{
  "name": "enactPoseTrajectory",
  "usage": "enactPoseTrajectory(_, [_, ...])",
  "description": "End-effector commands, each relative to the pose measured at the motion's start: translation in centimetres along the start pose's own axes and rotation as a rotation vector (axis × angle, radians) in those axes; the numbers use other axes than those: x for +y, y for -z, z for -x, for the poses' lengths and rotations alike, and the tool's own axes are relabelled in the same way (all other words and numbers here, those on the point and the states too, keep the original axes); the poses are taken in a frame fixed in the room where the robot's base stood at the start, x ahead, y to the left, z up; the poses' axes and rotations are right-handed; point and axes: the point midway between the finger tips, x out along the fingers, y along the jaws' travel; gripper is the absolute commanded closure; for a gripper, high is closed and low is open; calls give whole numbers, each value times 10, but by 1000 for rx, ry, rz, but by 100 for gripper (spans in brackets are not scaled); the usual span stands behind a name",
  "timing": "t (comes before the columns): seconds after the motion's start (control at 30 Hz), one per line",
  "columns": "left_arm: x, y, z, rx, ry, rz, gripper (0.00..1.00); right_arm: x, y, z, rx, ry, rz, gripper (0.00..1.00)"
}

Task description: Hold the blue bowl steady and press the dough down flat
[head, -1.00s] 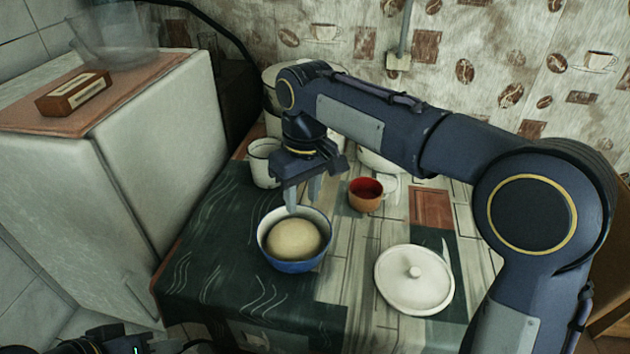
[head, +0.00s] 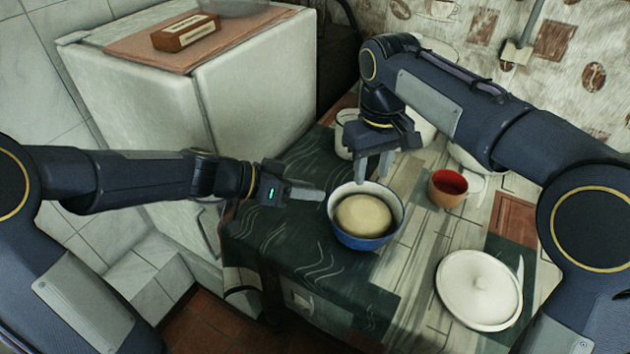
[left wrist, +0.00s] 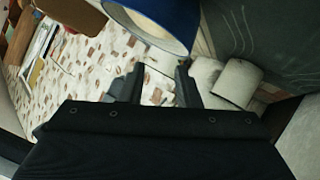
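The blue bowl (head: 362,240) with a white inside stands on the table, and a pale round lump of dough (head: 363,215) sits in it, domed on top. My left gripper (head: 322,195) is level at the bowl's left side, its tips close to the rim; I cannot tell whether they touch. In the left wrist view its two fingers (left wrist: 156,82) are apart with nothing between them, and the blue bowl (left wrist: 160,22) shows beyond them. My right gripper (head: 373,182) points down at the bowl's far rim, fingers apart and seemingly empty. Its exact height above the bowl is unclear.
An orange mug (head: 447,190) with a red inside stands right of the bowl. A white lid (head: 478,288) lies nearer on the right. White enamel pots stand behind my right arm. A white cabinet (head: 245,95) is at the left. The dark cloth (head: 290,235) left of the bowl is clear.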

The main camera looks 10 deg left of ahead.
Motion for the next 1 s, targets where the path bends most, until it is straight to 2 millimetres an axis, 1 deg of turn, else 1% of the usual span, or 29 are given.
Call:
enactPoseTrajectory(0.03, [-13, 1, -12, 20, -3, -21, 70, 0, 0, 0, 0, 0, 0, 64])
enactPoseTrajectory(0.1, [-26, 4, -22, 50, 1, -58, 70, 0, 0, 0, 0, 0, 0, 64])
enactPoseTrajectory(0.2, [-39, 7, -33, 78, 10, -94, 70, 0, 0, 0, 0, 0, 0, 64])
enactPoseTrajectory(0.3, [-46, 8, -39, 91, 16, -115, 70, 0, 0, 0, 0, 0, 0, 64])
enactPoseTrajectory(0.47, [-48, 10, -56, 95, 17, -123, 70, 0, 0, 0, 0, 0, 0, 64])
enactPoseTrajectory(0.7, [-48, 12, -93, 93, 17, -122, 70, 0, 0, 0, 0, 0, 0, 64])
enactPoseTrajectory(0.8, [-48, 14, -105, 94, 16, -123, 70, 0, 0, 0, 0, 0, 0, 64])
enactPoseTrajectory(0.9, [-48, 15, -112, 94, 18, -122, 70, 0, 0, 0, 0, 0, 0, 64])
enactPoseTrajectory(1.0, [-48, 15, -116, 94, 19, -122, 70, 0, 0, 0, 0, 0, 0, 64])
